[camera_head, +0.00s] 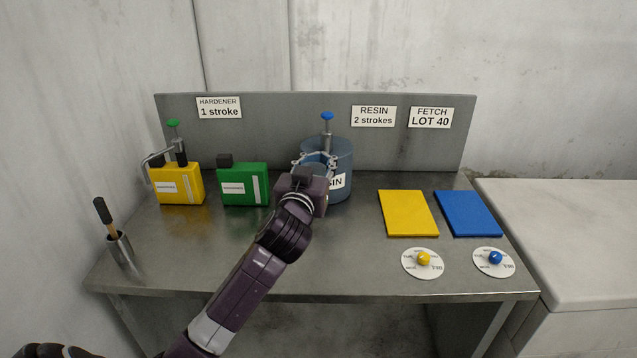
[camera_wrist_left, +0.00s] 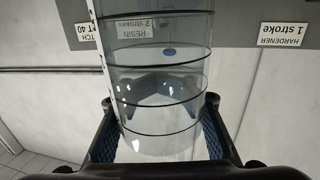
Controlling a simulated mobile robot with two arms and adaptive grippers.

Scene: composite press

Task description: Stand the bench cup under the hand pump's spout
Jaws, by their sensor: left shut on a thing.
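The bench cup (camera_wrist_left: 160,95), a clear cylinder with dark ring lines, is between the fingers of my left gripper (camera_head: 314,162). In the left wrist view, the gripper (camera_wrist_left: 156,125) has one finger on each side of the cup. In the head view the gripper is in front of the blue resin drum (camera_head: 341,155) and hides part of it. A hand pump (camera_head: 327,130) with a blue knob rises from the drum; its spout cannot be made out. A second hand pump (camera_head: 177,140), green-knobbed with a curved spout, stands on the yellow hardener container (camera_head: 180,188). My right gripper is out of view.
A green container (camera_head: 243,186) stands left of the gripper. A holder (camera_head: 121,250) with a dark-handled tool is at the left front. Yellow (camera_head: 408,214) and blue (camera_head: 468,214) sheets and two round dials lie at right. The bench's front middle (camera_head: 340,265) is clear.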

